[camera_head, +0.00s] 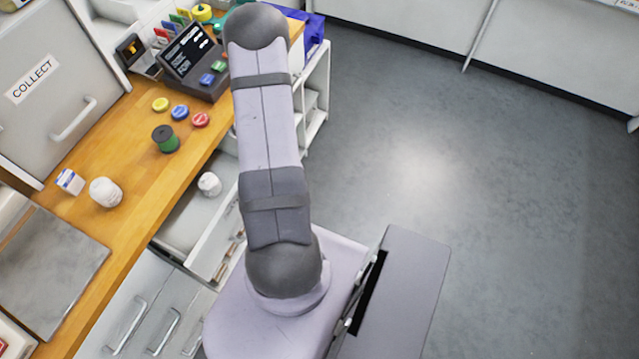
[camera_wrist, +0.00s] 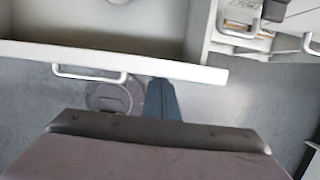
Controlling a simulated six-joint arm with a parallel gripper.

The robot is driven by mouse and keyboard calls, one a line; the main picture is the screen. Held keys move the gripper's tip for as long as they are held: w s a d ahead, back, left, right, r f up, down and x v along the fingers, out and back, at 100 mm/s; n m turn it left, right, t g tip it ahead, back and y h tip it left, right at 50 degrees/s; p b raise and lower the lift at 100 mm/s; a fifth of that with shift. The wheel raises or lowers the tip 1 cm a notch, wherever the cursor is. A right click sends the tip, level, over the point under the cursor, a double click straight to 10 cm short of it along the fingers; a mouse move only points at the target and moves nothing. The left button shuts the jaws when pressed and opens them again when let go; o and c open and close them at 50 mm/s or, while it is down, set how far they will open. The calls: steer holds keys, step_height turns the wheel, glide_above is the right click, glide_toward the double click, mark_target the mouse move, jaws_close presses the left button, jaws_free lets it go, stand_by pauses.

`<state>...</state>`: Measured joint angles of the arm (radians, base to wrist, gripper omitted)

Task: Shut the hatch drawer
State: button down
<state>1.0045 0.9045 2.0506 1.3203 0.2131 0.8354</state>
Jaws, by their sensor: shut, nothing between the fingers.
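An open drawer (camera_head: 185,222) sticks out from under the wooden counter in the head view, and I take it to be the hatch drawer. A white round item (camera_head: 209,184) lies inside it. In the wrist view the drawer's pale front (camera_wrist: 190,70) crosses the upper part, with a bar handle (camera_wrist: 90,72); the white item is cut off at the top edge. My gripper (camera_wrist: 160,130) shows as a dark edge low in the wrist view, shut and empty, apart from the drawer front in the picture. In the head view my arm hides it.
The counter (camera_head: 125,150) holds a green spool (camera_head: 165,139), a white tub (camera_head: 105,192), coloured discs and a dark console (camera_head: 190,62). A COLLECT panel (camera_head: 45,85) stands at the left. Closed drawers (camera_head: 130,310) lie below the counter. Floor (camera_head: 450,150) at the right is clear.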

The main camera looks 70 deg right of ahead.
steer(key=w+p, duration=0.2)
steer(key=w, duration=0.1)
steer(key=w+p, duration=0.3)
steer(key=w, duration=0.1)
steer(key=w+p, duration=0.3)
steer(key=w, duration=0.1)
steer(key=shift+w+r, duration=0.15)
steer(key=shift+r, duration=0.1)
steer(key=shift+w+f+p, duration=0.15)
steer(key=shift+w+p, duration=0.65)
steer(key=shift+w, duration=0.2)
steer(key=shift+w, duration=0.15)
steer(key=shift+s+f+b, duration=0.1)
steer(key=shift+s+b, duration=0.4)
steer(key=shift+s, duration=0.35)
steer(key=s+b, duration=0.1)
steer(key=s, duration=0.1)
steer(key=s+b, duration=0.1)
steer(key=shift+d+r+b, duration=0.1)
steer(key=shift+r+b, duration=0.15)
steer(key=shift+b, duration=0.05)
steer(key=v, duration=0.9)
steer(key=shift+s+r, duration=0.15)
steer(key=shift+r, duration=0.1)
